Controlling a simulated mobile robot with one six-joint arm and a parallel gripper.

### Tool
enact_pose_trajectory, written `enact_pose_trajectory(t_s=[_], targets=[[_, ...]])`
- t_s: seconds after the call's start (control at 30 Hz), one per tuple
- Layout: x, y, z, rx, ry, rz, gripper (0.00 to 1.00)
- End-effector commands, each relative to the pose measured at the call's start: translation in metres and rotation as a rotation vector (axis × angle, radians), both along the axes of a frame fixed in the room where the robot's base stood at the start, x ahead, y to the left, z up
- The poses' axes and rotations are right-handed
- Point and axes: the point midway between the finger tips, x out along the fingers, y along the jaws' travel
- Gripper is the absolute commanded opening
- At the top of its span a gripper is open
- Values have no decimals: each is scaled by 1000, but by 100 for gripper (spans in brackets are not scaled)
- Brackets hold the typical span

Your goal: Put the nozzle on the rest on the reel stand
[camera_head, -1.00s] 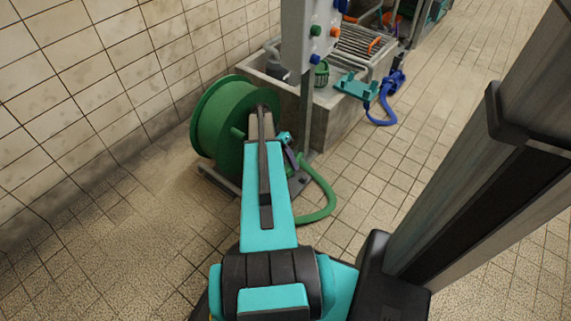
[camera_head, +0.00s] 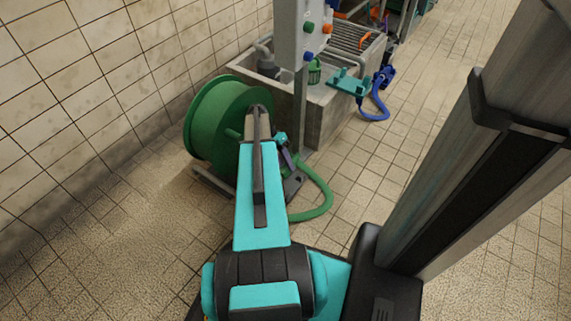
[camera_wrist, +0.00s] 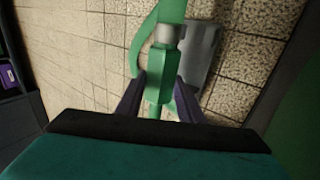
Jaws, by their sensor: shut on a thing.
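The nozzle (camera_wrist: 160,88) is green and shows in the wrist view between the two dark purple fingers of my gripper (camera_wrist: 160,103), which is shut on it. A grey collar joins it to the green hose (camera_wrist: 172,10) above. In the head view, my arm hides the nozzle and most of my gripper. The green reel (camera_head: 212,122) stands on its low stand (camera_head: 214,182) by the wall, just left of and beyond my gripper. I cannot make out the rest in either view.
The green hose (camera_head: 322,200) loops over the tiled floor right of my gripper. A grey post with a control box (camera_head: 298,35) and a concrete basin (camera_head: 322,118) stand behind it. A teal holder (camera_head: 348,84) and blue hose (camera_head: 376,108) are farther right.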

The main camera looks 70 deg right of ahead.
Motion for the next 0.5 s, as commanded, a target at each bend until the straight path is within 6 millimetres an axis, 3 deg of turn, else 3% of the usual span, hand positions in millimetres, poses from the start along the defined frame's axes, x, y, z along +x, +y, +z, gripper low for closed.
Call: enact_pose_trajectory(t_s=[0.5], targets=[[-1, 0, -24, 0, 0, -1, 2]])
